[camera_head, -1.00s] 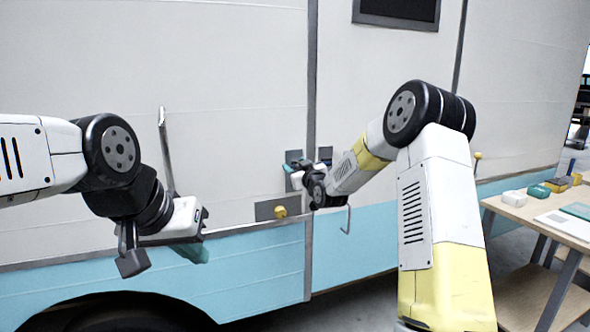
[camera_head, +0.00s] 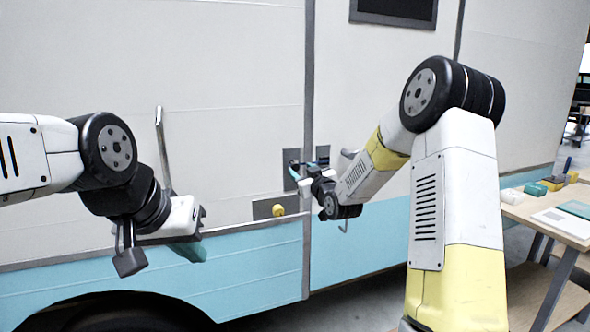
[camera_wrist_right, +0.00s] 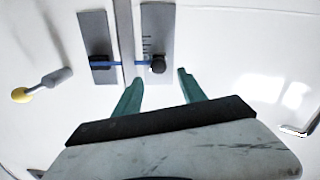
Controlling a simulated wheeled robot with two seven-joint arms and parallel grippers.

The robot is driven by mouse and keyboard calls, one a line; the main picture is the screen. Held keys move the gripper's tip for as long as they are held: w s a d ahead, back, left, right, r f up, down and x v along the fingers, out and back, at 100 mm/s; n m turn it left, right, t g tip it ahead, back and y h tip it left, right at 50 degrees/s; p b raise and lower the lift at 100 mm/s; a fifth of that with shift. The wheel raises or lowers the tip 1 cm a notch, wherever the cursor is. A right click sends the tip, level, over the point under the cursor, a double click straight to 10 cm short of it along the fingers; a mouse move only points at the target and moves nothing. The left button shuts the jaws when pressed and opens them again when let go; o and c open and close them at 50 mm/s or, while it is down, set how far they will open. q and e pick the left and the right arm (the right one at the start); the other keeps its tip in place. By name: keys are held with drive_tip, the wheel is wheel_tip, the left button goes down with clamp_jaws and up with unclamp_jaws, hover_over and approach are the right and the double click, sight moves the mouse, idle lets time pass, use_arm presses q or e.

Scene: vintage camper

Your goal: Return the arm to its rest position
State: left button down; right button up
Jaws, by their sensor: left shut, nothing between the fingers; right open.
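My right gripper (camera_head: 303,175) is in front of the camper's door seam. In the right wrist view its two teal fingers (camera_wrist_right: 158,94) are apart with nothing between them. Beyond them is a latch with two grey plates (camera_wrist_right: 98,35) and a blue bar (camera_wrist_right: 128,64) across the seam; the fingers look apart from it. The latch plates also show in the head view (camera_head: 291,165). My left gripper (camera_head: 190,250) hangs low at the left in front of the camper side, its teal fingers partly hidden behind its own wrist.
A yellow knob (camera_head: 278,210) sits on a grey plate left of the seam and shows in the wrist view (camera_wrist_right: 20,95). A wooden table (camera_head: 545,222) with small boxes and a flat board stands at the right. The camper wall (camera_head: 230,80) fills the background.

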drive_tip(key=shift+s+d, duration=0.15)
drive_tip(key=shift+s, duration=0.25)
drive_tip(key=s+d+r+m+g+h, duration=0.1)
drive_tip(key=s+d+r+g+h, duration=0.15)
drive_tip(key=s, duration=0.65)
drive_tip(key=s+d+r+m+g+h, duration=0.1)
drive_tip(key=s+d+r+m+g, duration=0.15)
drive_tip(key=s, duration=0.65)
drive_tip(key=s+f+m+g, duration=0.1)
drive_tip(key=s+g, duration=0.2)
drive_tip(key=s, duration=0.9)
drive_tip(key=s+d+f+m+g, duration=0.1)
drive_tip(key=s+f+g, duration=0.1)
drive_tip(key=s, duration=0.9)
drive_tip(key=shift+s+d+g, duration=0.3)
drive_tip(key=shift+s+g, duration=0.1)
drive_tip(key=shift+g, duration=0.1)
drive_tip(key=shift+f, duration=0.1)
